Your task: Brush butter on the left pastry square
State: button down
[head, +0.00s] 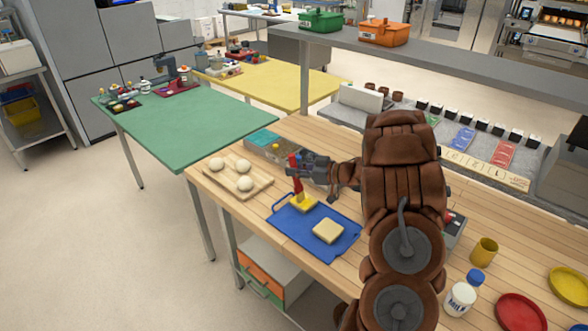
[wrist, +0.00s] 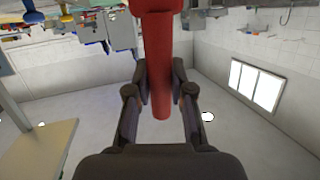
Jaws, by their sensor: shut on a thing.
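My gripper (head: 299,165) is shut on the red handle of a brush (head: 297,184), held roughly upright with its lower end down. The red handle (wrist: 160,60) also shows between the two fingers in the wrist view. The brush's lower end is at the left pastry square (head: 304,205), which looks yellow on top; whether it touches is too small to tell. The right pastry square (head: 328,231) is pale and lies apart. Both squares are on a blue tray (head: 296,238) on the wooden table.
A wooden board (head: 258,186) with several dough balls is left of the blue tray. A grey container (head: 266,148) stands behind. A yellow cup (head: 484,252), a white bottle (head: 460,299) and a red plate (head: 520,314) are at the right. A grey shelf runs above the back.

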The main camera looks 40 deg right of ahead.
jog(key=shift+s+d, duration=0.2)
jog(key=shift+s, duration=0.55)
jog(key=shift+s+d, duration=0.15)
jog(key=shift+s, duration=0.55)
jog(key=shift+s+d, duration=0.2)
jog(key=shift+s, duration=0.55)
jog(key=shift+w+d+p, duration=0.15)
jog(key=shift+d+p, duration=0.15)
jog(key=shift+d, duration=0.05)
jog(key=shift+w+a+p, duration=0.25)
jog(key=shift+w+p, duration=0.15)
jog(key=shift+w, duration=0.8)
jog(key=shift+p+x, duration=0.3)
jog(key=shift+x, duration=1.05)
jog(key=shift+w+d+r, duration=0.15)
jog(key=shift+d+r, duration=0.05)
